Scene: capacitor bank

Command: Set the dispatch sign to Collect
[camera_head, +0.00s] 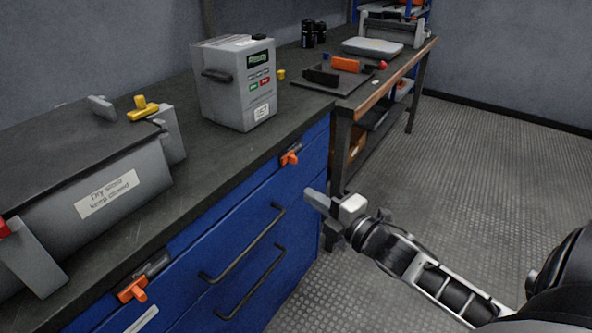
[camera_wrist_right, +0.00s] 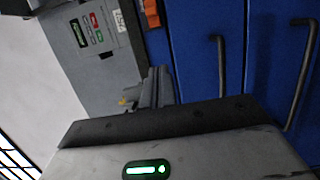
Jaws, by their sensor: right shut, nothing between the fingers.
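No sign with the word Collect can be read in either view. A grey box (camera_head: 236,84) with a side handle stands on the bench. Its front has a dark display (camera_head: 258,59) with green lettering, small green and red buttons below it, and a white label. The box also shows tilted in the right wrist view (camera_wrist_right: 78,62). My right gripper (camera_head: 324,208) is shut and empty, in front of the blue cabinet, right of the drawer handles and apart from the box. Its fingers show in the right wrist view (camera_wrist_right: 155,92). My left gripper is not in view.
A grey lidded case (camera_head: 150,214) labelled "keep closed" lies at front left. Orange latches (camera_head: 290,158) and dark handles (camera_head: 246,246) project from the blue cabinet. Floor at right is clear.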

